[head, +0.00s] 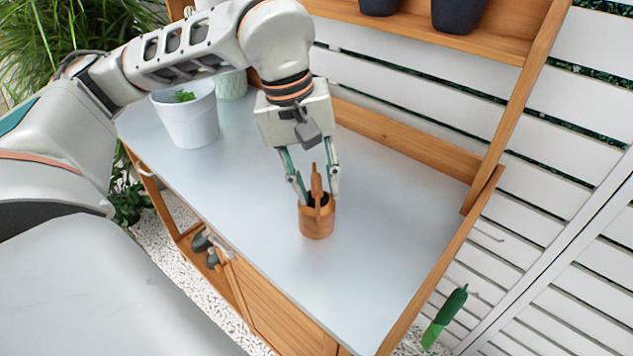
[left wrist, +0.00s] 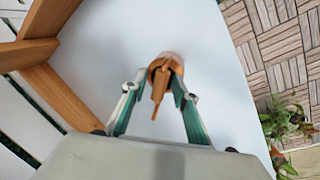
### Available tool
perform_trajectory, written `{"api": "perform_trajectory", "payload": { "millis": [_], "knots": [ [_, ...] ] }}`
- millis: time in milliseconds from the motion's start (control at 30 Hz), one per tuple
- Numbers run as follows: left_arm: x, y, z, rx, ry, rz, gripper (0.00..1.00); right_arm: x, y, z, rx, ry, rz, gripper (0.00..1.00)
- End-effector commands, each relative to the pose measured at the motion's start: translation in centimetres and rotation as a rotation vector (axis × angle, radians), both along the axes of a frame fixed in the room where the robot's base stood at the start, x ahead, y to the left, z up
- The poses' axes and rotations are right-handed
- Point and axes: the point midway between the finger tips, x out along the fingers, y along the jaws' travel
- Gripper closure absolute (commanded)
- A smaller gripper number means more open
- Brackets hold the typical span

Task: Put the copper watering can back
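The copper watering can (head: 317,222) is a small orange-brown pot with a dark opening and a thin part rising from its top. It stands upright on the grey tabletop (head: 385,235). My left gripper (head: 317,195) points down over it, fingers apart on either side of the rising part, tips level with the rim. In the left wrist view the can (left wrist: 160,72) lies between the tips of my left gripper (left wrist: 158,86). Whether the fingers touch it is unclear. My right gripper is not in view.
A white pot (head: 190,118) with a small plant and a paler pot (head: 231,84) stand at the back left. Dark pots (head: 459,14) sit on the wooden shelf (head: 420,32) above. The tabletop right of the can is clear up to its wooden edge (head: 440,265).

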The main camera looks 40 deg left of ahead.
Motion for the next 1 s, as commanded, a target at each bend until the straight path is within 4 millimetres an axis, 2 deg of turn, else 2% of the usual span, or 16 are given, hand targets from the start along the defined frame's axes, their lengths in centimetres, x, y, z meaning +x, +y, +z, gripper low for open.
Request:
{"api": "perform_trajectory", "payload": {
  "millis": [200, 333, 800, 1000],
  "knots": [
    [0.0, 0.0, 0.1, 0.000, 0.000, 0.000, 0.72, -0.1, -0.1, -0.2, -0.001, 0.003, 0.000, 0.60],
    [0.0, 0.1, 1.2, 0.000, -0.005, 0.001, 0.72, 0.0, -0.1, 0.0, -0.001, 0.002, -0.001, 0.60],
    [-1.2, 1.4, 10.1, -0.001, -0.008, 0.002, 0.72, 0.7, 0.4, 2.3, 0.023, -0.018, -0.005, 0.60],
    [-1.5, 1.7, 11.9, 0.000, -0.003, 0.000, 0.72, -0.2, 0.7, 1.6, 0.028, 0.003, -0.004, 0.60]
  ]
}}
